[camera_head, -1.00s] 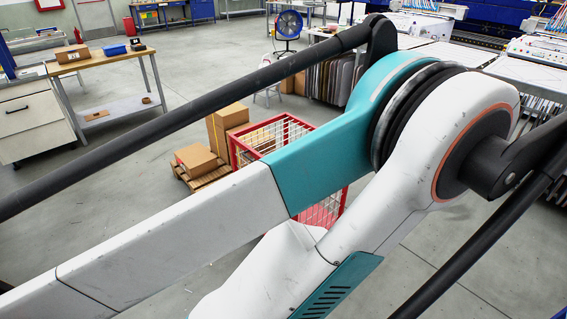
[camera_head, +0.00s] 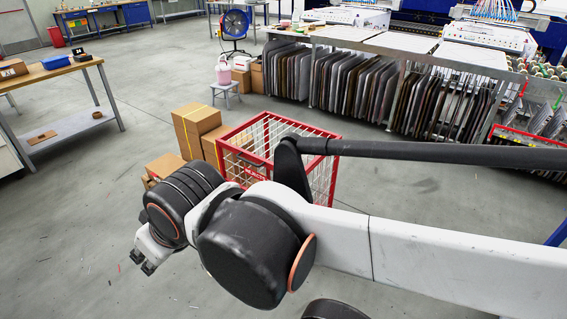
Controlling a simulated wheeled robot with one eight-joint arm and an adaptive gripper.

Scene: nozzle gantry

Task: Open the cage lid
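The cage (camera_head: 322,180) has a red frame and white wire mesh and stands on the floor near the middle of the head view. Its lid (camera_head: 240,127) at the top has a red rim and looks closed, but my arm hides part of it. A small dark handle shows at the front, with a red sign below it. My gripper (camera_head: 142,263) is at the lower left, to the left of the cage and nearer to me, apart from it. Its two dark fingertips look spread with nothing between them. My arm covers the cage's lower front.
Cardboard boxes (camera_head: 194,125) stand against the cage's left side. A rack of dark panels (camera_head: 345,80) fills the back right. A workbench (camera_head: 60,76) stands at the left.

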